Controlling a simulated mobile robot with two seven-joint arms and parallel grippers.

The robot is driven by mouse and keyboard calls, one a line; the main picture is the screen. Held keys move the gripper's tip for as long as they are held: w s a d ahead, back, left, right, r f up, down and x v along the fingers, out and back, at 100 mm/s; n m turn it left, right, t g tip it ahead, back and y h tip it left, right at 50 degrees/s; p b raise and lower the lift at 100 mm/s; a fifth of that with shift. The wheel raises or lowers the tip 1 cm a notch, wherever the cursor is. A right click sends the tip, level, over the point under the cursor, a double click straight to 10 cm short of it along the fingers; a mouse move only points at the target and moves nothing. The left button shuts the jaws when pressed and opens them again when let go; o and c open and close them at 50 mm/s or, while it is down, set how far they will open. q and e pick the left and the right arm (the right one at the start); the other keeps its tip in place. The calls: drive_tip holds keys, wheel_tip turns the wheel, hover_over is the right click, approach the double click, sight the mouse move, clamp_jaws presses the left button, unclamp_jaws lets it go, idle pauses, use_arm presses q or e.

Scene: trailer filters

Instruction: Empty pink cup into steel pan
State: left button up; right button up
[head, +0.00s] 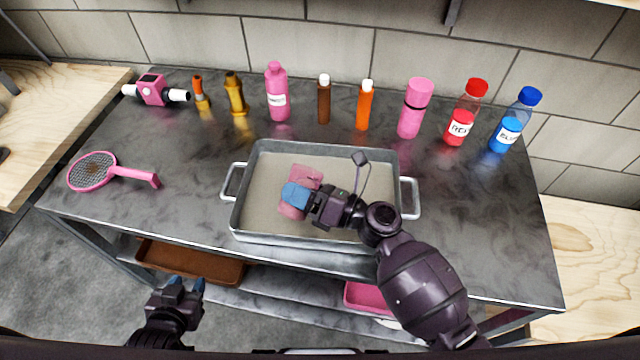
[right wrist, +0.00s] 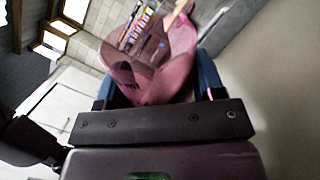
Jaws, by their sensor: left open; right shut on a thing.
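The steel pan (head: 258,151) is a wide rectangular tray with two side handles, standing on the dark metal table. Its inside looks pale, sandy grey. My right gripper (head: 297,195) is over the pan, shut on the pink cup (head: 306,174). The cup looks tilted, partly covered by the gripper's blue fingers. In the right wrist view the pink cup (right wrist: 150,80) sits between the two fingers; its contents cannot be made out. My left gripper (head: 184,287) is open and empty, low in front of the table's front edge.
Several bottles stand along the back, including a pink bottle (head: 277,95), a red-capped bottle (head: 462,125) and a blue-capped bottle (head: 508,132). A pink strainer (head: 93,171) lies left, near a pink device (head: 153,90). Brown (head: 190,262) and pink (head: 368,297) trays sit on the lower shelf.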

drive_tip(key=shift+r+m+p, duration=0.35)
drive_tip(key=shift+r+m, duration=0.05)
drive_tip(key=shift+m, duration=0.5)
drive_tip(key=shift+f+m+t, duration=0.35)
drive_tip(key=shift+m+t, duration=0.05)
drive_tip(key=shift+m, duration=0.6)
drive_tip(key=shift+r+m+t+p, duration=0.3)
drive_tip(key=shift+r+m+p, duration=0.1)
drive_tip(key=shift+m, duration=0.6)
idle(0.7)
drive_tip(key=shift+w+d+r+m+p, duration=0.2)
drive_tip(key=shift+w+m+p, duration=0.15)
drive_tip(key=shift+m+p, duration=0.25)
drive_tip(key=shift+w+d+r+m+p, duration=0.2)
drive_tip(key=shift+w+m+p, duration=0.1)
drive_tip(key=shift+m+p, duration=0.25)
idle(0.5)
drive_tip(key=shift+w+f+m+t+p, duration=0.15)
drive_tip(key=shift+f+m+t+p, duration=0.3)
drive_tip(key=shift+m+p, duration=0.4)
idle(0.6)
drive_tip(key=shift+w+d+r+m+p, duration=0.15)
drive_tip(key=shift+r+m+p, duration=0.15)
drive_tip(key=shift+m+p, duration=0.4)
drive_tip(key=shift+r+m+t+h+p, duration=0.1)
drive_tip(key=shift+m+t+h+p, duration=0.25)
drive_tip(key=shift+p, duration=0.2)
